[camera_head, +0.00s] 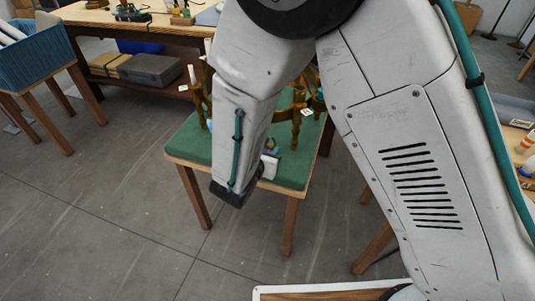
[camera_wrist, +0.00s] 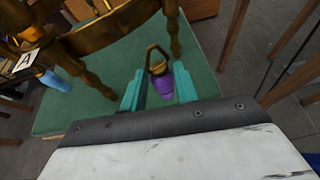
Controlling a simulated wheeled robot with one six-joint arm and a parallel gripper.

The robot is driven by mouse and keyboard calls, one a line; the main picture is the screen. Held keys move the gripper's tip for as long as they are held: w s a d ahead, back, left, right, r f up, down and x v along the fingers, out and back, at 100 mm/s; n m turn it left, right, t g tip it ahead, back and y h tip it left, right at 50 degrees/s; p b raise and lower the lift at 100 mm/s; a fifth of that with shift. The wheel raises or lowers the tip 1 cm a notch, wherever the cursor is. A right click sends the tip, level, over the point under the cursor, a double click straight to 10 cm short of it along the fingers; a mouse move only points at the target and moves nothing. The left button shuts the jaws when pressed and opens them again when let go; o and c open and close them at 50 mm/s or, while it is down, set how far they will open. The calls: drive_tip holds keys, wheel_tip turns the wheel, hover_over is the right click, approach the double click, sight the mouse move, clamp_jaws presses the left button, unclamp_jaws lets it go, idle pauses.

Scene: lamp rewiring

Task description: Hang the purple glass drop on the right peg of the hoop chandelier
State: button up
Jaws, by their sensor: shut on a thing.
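The purple glass drop (camera_wrist: 164,84) sits between the two teal fingers of my gripper (camera_wrist: 159,68) in the wrist view. The gripper is shut on it. The drop's brass loop (camera_wrist: 151,52) stands up past the fingertips and looks free of any peg. The brass hoop chandelier (camera_wrist: 90,40) is beyond and to the left in the wrist view, partly cut off. In the head view, the chandelier (camera_head: 297,115) stands on a green-topped table, largely hidden behind my arm. I cannot tell which peg is the right one.
The green table top (camera_wrist: 213,75) has bare room right of the drop. A tag marked A (camera_wrist: 26,60) and a blue piece (camera_wrist: 55,82) show at the left. In the head view, a blue basket (camera_head: 35,55) stands at the left and a workbench (camera_head: 135,25) behind.

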drive_tip(key=w+a, duration=0.1)
drive_tip(key=w, duration=0.8)
drive_tip(key=shift+w+f, duration=0.15)
idle(0.9)
drive_tip(key=shift+w, duration=0.1)
idle(0.4)
drive_tip(key=shift+f, duration=0.15)
drive_tip(key=shift+w+f, duration=0.1)
drive_tip(key=shift+f, duration=0.4)
idle(0.5)
drive_tip(key=o, duration=1.1)
